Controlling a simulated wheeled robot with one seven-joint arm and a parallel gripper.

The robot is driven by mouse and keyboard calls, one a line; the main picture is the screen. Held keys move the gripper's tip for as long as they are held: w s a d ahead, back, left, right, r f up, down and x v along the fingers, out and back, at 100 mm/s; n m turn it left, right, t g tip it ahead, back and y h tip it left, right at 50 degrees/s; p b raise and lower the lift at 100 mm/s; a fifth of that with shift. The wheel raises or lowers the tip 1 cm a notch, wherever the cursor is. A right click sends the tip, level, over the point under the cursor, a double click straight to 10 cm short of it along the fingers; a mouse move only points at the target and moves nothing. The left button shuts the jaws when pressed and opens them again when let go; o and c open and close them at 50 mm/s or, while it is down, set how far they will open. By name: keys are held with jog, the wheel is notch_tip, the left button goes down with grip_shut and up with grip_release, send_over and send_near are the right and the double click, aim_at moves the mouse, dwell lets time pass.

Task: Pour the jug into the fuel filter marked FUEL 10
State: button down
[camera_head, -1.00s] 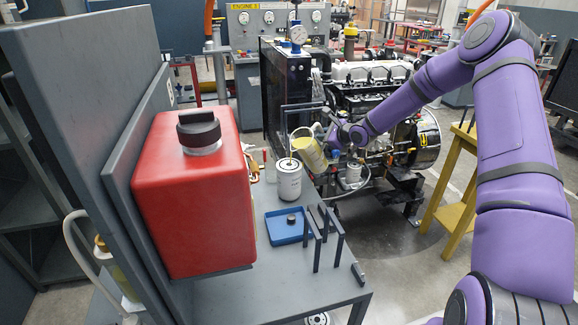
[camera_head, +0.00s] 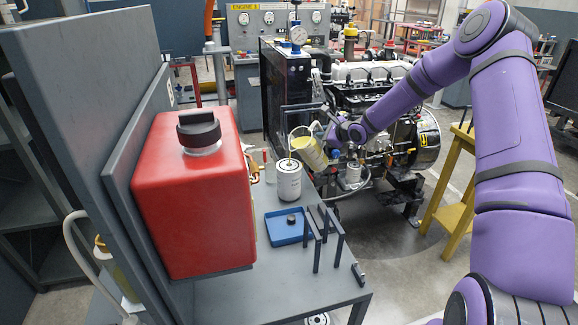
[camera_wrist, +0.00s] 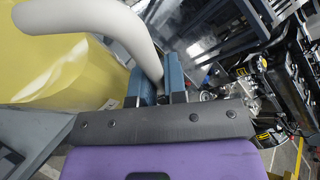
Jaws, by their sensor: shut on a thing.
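The jug (camera_head: 308,152) is yellow with a white handle and is tilted, its mouth end toward the left, above the white canister-shaped fuel filter (camera_head: 289,183). The filter stands upright on the grey bench; its small label is unreadable. My gripper (camera_head: 337,146) is at the right of the jug. In the wrist view its blue fingers (camera_wrist: 160,84) are shut on the jug's white handle (camera_wrist: 112,22), and the yellow body (camera_wrist: 60,75) fills the left. The jug's mouth is unclear, and I cannot tell whether liquid flows.
A red tank (camera_head: 192,205) stands large at the left of the bench (camera_head: 270,297). A blue tray (camera_head: 275,238) holding a small dark cap and a dark rack (camera_head: 324,240) are nearer than the filter. An engine (camera_head: 370,95) stands behind my gripper.

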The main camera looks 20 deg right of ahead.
jog(key=shift+s+a+r+n+h+b, duration=0.15)
jog(key=shift+r+n, duration=0.1)
jog(key=shift+r, duration=0.2)
jog(key=shift+w+a+r+n+h+b, duration=0.15)
jog(key=shift+r+n, duration=0.1)
jog(key=shift+r, duration=0.15)
dwell(1.6)
jog(key=shift+s+d+f+m, duration=0.1)
jog(key=shift+d+f+m, duration=0.2)
jog(key=shift+f, duration=0.15)
jog(key=shift+m+g+y, duration=0.3)
jog(key=shift+m+y, duration=0.3)
jog(key=shift+m, duration=0.1)
jog(key=f, duration=0.2)
jog(key=d+f, duration=0.1)
jog(key=f, duration=0.1)
jog(key=shift+w+f, duration=0.1)
jog(key=shift+w, duration=0.3)
jog(key=shift+w+d+f, duration=0.1)
jog(key=shift+d+f, duration=0.05)
jog(key=shift+f, duration=0.05)
jog(key=shift+w+d+f+m+g+y, duration=0.15)
jog(key=shift+f+m+y, duration=0.1)
jog(key=shift+f+m, duration=0.15)
jog(key=shift+w+f+m+g+y, duration=0.1)
jog(key=shift+f+m+g+y, duration=0.05)
jog(key=shift+f+m+y, duration=0.15)
jog(key=shift+d+f, duration=0.1)
jog(key=shift+d, duration=0.1)
